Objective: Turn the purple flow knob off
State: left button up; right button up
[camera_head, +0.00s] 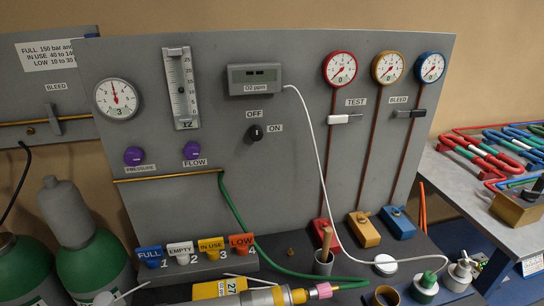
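The purple flow knob (192,150) sits on the upright grey panel (290,180), left of centre. A white FLOW label (195,163) is just below it, and a clear flow tube with a scale (181,88) is mounted above it. I cannot tell from its face how far the knob is turned. A second purple knob (133,156), labelled PRESSURE, is to its left. Neither of my grippers shows in the head view.
A round gauge (116,98) is at upper left. A black OFF/ON switch (256,132) is right of the flow knob. Coloured tags (180,253), a green hose (240,220) and a yellow-grey cylinder (255,297) are below. Green gas bottles (100,262) stand at lower left.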

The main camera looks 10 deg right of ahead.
aim_at(192, 151)
jog(key=z, duration=1.5)
jog(key=k, duration=1.3)
jog(key=u, duration=1.4)
jog(key=i, duration=1)
jog(key=u, duration=0.05)
